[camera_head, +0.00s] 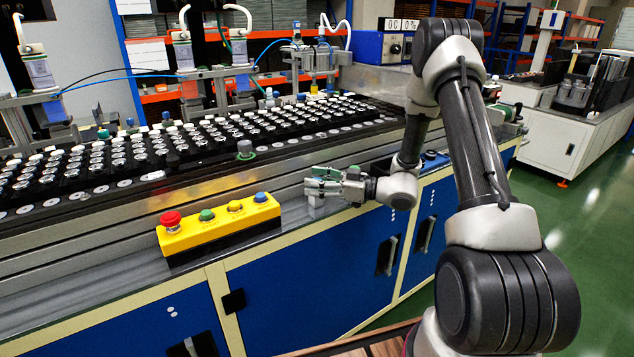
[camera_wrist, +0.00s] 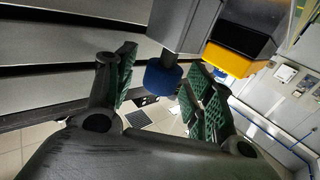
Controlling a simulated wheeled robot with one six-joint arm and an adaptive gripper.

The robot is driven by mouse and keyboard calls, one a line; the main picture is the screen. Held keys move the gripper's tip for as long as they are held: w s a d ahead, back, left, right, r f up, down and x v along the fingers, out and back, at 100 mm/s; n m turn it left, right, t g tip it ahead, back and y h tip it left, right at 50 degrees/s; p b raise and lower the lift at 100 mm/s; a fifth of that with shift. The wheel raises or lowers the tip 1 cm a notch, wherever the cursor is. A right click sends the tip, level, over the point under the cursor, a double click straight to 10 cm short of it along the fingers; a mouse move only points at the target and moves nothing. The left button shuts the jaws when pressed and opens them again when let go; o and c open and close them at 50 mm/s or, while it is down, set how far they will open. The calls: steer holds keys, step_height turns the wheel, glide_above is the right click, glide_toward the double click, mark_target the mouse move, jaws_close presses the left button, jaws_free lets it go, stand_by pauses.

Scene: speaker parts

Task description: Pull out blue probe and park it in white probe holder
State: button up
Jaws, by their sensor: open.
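The blue probe shows in the wrist view as a round dark-blue end (camera_wrist: 163,76) on a grey block (camera_wrist: 186,22). The blue end lies in the gap between the green finger pads, apart from both as far as I can tell. My gripper (camera_head: 322,183) is open, just above a small light-grey block (camera_head: 315,207) on the bench ledge in the head view. Its fingers also show in the wrist view (camera_wrist: 160,88). The blue end is hidden behind the fingers in the head view. I cannot pick out the white probe holder with certainty.
A yellow button box (camera_head: 220,225) with red, green, yellow and blue buttons sits left of my gripper. A yellow and black box is close to the grey block in the wrist view (camera_wrist: 235,58). Behind runs a conveyor (camera_head: 170,150) full of speaker parts. Blue cabinets (camera_head: 310,290) stand below.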

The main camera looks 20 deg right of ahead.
steer(key=v, duration=1.2)
